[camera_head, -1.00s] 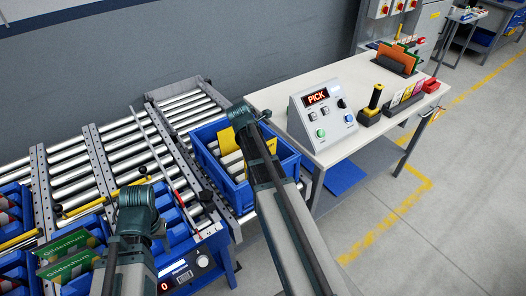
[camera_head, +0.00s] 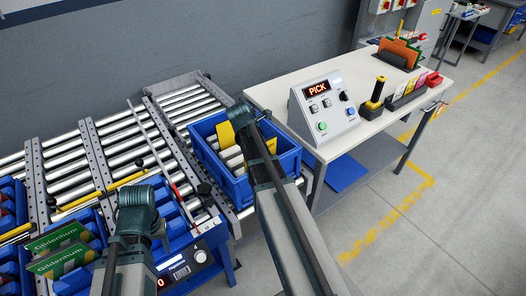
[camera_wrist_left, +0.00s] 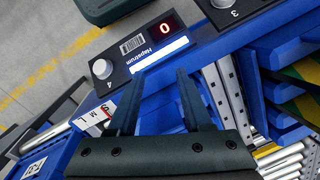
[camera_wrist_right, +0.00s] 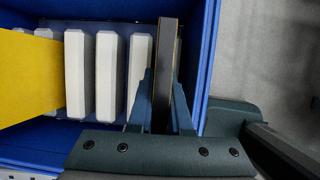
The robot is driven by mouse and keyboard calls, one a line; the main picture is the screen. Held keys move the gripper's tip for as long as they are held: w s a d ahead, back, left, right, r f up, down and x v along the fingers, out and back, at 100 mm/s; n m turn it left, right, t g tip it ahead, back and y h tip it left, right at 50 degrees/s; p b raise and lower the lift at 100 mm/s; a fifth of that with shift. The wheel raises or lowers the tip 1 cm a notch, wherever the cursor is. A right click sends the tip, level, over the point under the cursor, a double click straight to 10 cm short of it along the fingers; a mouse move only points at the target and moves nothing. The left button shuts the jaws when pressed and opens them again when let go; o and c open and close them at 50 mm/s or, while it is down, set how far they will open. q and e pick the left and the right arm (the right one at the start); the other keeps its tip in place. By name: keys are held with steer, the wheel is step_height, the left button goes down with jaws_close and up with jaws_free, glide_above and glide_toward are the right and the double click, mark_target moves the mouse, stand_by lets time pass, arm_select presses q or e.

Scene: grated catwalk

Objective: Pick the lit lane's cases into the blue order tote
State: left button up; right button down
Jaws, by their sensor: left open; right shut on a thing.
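The blue order tote (camera_head: 236,187) stands on the rollers, with several pale cases and a yellow panel inside. The pale cases (camera_wrist_right: 106,75) and yellow panel (camera_wrist_right: 30,75) also show in the right wrist view. My right gripper (camera_wrist_right: 168,100) is down in the tote, shut on a thin dark case (camera_wrist_right: 167,60) with a yellowish edge, held upright beside the pale cases. In the head view my right arm hides its fingers. My left gripper (camera_wrist_left: 157,95) is open and empty near the lane unit labelled Hapstrum (camera_wrist_left: 143,48), whose red display reads 0.
The roller conveyor (camera_head: 70,155) runs behind the blue lanes. A control box (camera_head: 323,107) reading PICK stands on the white bench (camera_head: 400,115), beside a yellow-topped scanner-like handle (camera_head: 377,93). Grey floor (camera_head: 450,220) is open at right.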

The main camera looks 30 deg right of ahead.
arm_select(q)
steer(key=shift+f+b, duration=0.95)
steer(key=shift+f, duration=0.15)
arm_select(e)
step_height(320, 180, down, 2)
steer(key=shift+f, duration=0.1)
steer(key=shift+c, duration=1.8)
jaws_free()
arm_select(q)
steer(key=shift+r, duration=0.2)
arm_select(e)
steer(key=shift+r, duration=0.2)
arm_select(q)
step_height(320, 180, up, 8)
steer(key=p, duration=0.8)
steer(key=shift+f, duration=0.15)
arm_select(e)
step_height(320, 180, up, 8)
steer(key=shift+f, duration=0.1)
